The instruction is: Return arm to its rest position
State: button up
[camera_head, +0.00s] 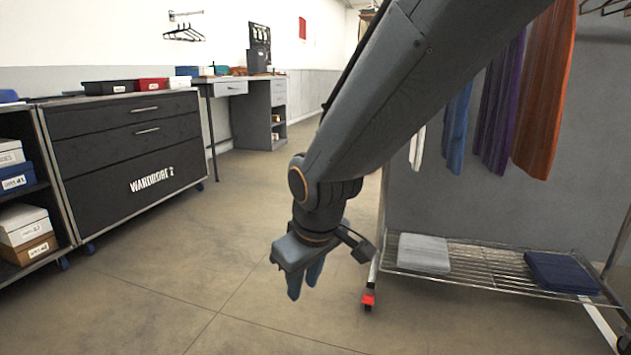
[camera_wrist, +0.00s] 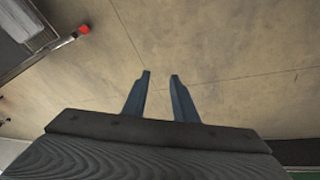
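My gripper (camera_head: 303,278) hangs from my arm in the middle of the head view, pointing down over bare floor. In the wrist view my gripper (camera_wrist: 160,77) shows two blue-grey fingers with a gap between them and nothing held. The fingers are apart from every object. My arm reaches in from the upper right and hides part of the rack and the background.
A wheeled clothes rack with a wire shelf (camera_head: 486,272) stands close on the right, holding folded grey cloth (camera_head: 424,253) and navy cloth (camera_head: 561,273). Its red caster (camera_head: 368,299) is near my gripper. A black wardrobe cabinet (camera_head: 126,150) stands left. The floor between is clear.

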jog(key=s+r+m+g, duration=0.1)
jog(key=s+g, duration=0.1)
jog(key=s, duration=0.9)
jog(key=s+r+m+g, duration=0.1)
jog(key=s+r+g, duration=0.1)
jog(key=s, duration=0.9)
jog(key=d+r+m+p, duration=0.2)
jog(key=d+r+p, duration=0.5)
jog(key=p, duration=0.5)
jog(key=d+r+m+h+p, duration=0.1)
jog(key=d+r+m+p, duration=0.1)
jog(key=d+r+p, duration=0.5)
jog(key=d+r+m+p, duration=0.2)
jog(key=d+r+p, duration=0.5)
jog(key=r+p, duration=0.7)
jog(key=p, duration=0.5)
jog(key=shift+w+d+r+m+h, duration=0.25)
jog(key=shift+w+r+m+h, duration=0.05)
jog(key=shift+m, duration=0.1)
